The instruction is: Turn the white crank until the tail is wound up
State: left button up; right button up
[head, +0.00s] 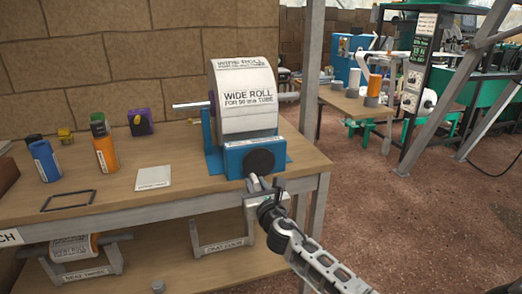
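A wide paper roll (247,96), printed "WIDE ROLL FOR 50 mm TUBE", sits on a blue stand (235,160) near the table's right end. A dark round disc (260,161) is on the stand's front. My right gripper (266,184) is just below and in front of this disc, with pale finger-like parts at its tip. I cannot tell whether it holds anything there. I cannot clearly make out a white crank; my gripper may be covering it. A loose paper tail cannot be told apart from the roll. My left gripper is out of view.
On the wooden table (120,204) stand a blue bottle (45,161), an orange bottle (105,154), a purple box (140,122) and a white card (153,177). A dark frame (68,200) lies at front left. A metal post (310,80) rises right of the roll.

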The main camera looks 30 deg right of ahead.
jog(key=shift+w+a+r, duration=0.1)
jog(key=shift+a+r, duration=0.15)
jog(key=shift+a, duration=0.1)
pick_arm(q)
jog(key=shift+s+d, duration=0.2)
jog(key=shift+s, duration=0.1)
pick_arm(e)
jog(key=shift+c, duration=1.2)
pick_arm(q)
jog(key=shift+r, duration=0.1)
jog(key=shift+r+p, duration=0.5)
jog(key=shift+p, duration=0.15)
pick_arm(e)
jog(key=shift+w+a+r, duration=0.1)
jog(key=shift+a+r, duration=0.3)
jog(key=shift+r, duration=0.15)
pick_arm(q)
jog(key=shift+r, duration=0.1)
pick_arm(e)
jog(key=shift+r, duration=0.15)
pick_arm(q)
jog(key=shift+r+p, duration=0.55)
jog(key=shift+p, duration=0.1)
pick_arm(e)
jog(key=shift+a+r, duration=0.25)
jog(key=shift+r, duration=0.25)
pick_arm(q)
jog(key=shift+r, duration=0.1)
